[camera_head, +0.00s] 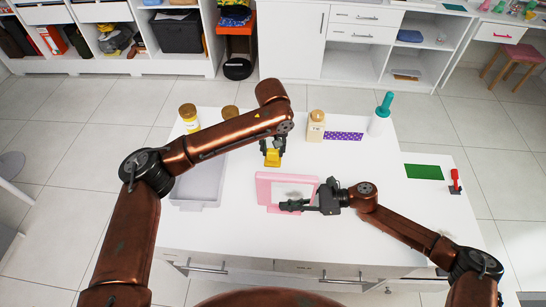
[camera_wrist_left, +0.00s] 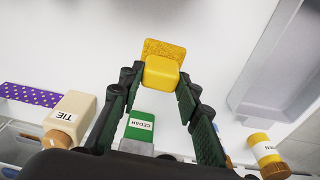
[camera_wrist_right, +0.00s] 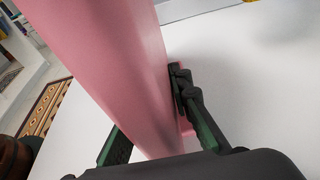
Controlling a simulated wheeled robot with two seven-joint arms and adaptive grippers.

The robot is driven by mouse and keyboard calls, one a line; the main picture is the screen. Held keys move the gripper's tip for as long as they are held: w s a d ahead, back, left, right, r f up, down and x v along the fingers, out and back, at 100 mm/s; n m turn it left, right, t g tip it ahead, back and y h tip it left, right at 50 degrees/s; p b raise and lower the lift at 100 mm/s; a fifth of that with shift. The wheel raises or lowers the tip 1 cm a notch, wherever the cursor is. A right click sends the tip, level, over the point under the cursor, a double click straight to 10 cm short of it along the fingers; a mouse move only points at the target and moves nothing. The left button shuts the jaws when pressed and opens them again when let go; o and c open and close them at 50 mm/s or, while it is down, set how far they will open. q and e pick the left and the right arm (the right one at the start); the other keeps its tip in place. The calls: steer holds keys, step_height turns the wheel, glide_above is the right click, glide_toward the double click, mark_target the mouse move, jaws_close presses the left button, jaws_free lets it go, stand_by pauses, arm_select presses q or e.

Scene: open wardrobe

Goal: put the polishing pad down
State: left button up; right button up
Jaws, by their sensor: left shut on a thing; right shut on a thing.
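The polishing pad (camera_head: 271,159) is a yellow pad with a raised yellow grip block. My left gripper (camera_head: 271,151) is shut on it above the white table top. In the left wrist view the pad (camera_wrist_left: 163,70) sits between the two fingertips, its wide face pointing away. A pink-framed mirror (camera_head: 264,190) stands nearly upright in the front middle of the table. My right gripper (camera_head: 303,203) is shut on its right part. In the right wrist view the pink panel (camera_wrist_right: 120,65) runs between the fingers. Whether the pad touches anything is hard to tell.
A grey tray (camera_head: 199,190) lies on the left. A yellow jar (camera_head: 189,118), a beige bottle (camera_head: 316,126), a purple dotted strip (camera_head: 343,136) and a teal-topped bottle (camera_head: 380,117) line the back. A green mat (camera_head: 424,172) and red-handled tool (camera_head: 456,182) lie right. A green CEDAR block (camera_wrist_left: 140,126) is near my left gripper.

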mark_target(273, 163)
arm_select(q)
steer(key=shift+r, duration=0.9)
steer(key=shift+r, duration=0.1)
step_height(273, 163, down, 10)
stand_by(0.5)
steer(key=o, duration=1.1)
